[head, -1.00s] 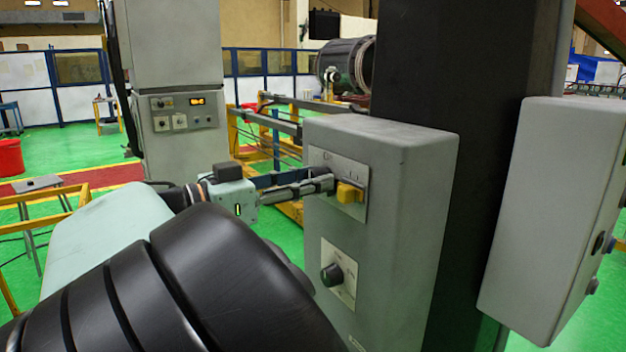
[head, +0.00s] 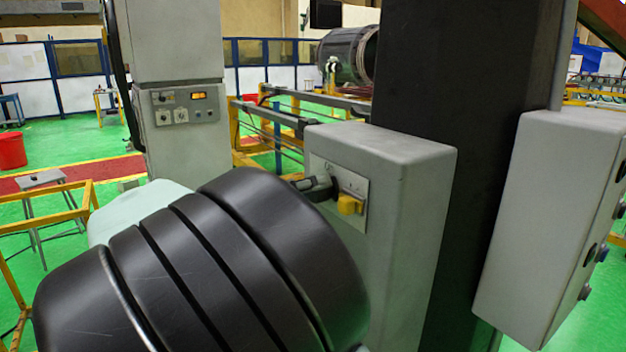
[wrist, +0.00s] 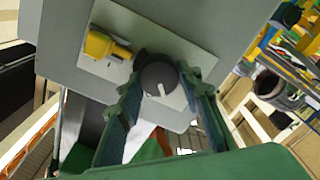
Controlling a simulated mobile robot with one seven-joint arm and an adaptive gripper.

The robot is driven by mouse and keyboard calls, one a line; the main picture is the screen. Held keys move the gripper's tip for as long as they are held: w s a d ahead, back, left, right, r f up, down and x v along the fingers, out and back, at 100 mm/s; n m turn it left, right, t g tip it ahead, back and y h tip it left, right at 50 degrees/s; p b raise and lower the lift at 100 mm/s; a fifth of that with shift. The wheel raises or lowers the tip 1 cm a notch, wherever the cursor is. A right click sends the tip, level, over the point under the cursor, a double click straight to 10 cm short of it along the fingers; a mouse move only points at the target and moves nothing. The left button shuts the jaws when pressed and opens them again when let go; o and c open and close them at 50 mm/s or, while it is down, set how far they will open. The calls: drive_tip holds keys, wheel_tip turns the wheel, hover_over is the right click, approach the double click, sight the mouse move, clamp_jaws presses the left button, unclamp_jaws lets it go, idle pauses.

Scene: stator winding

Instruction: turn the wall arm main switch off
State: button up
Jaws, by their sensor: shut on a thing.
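The grey switch box (head: 412,180) carries a light plate (head: 353,182) on its left face. A yellow block (head: 350,204) sits on the plate, and also shows in the wrist view (wrist: 105,46). A round dark knob with a white mark (wrist: 159,77) is beside the yellow block on the same plate. My gripper (wrist: 158,88) is shut on the dark knob, one finger on each side. In the head view only the tips of my gripper (head: 316,187) show at the plate. My arm hides the rest of the gripper and the box's lower face.
The box stands against a dark column (head: 470,120). Another grey box (head: 545,220) with buttons is on the right. A grey cabinet with a control panel (head: 180,110) stands behind on the left. A yellow frame (head: 45,215) and small stool are at left on green floor.

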drive_tip(key=shift+f+n+p, duration=0.2)
drive_tip(key=shift+n+p, duration=3.6)
drive_tip(key=shift+n, duration=0.9)
drive_tip(key=o, duration=1.2)
drive_tip(key=shift+c, duration=0.2)
drive_tip(key=v, duration=1.2)
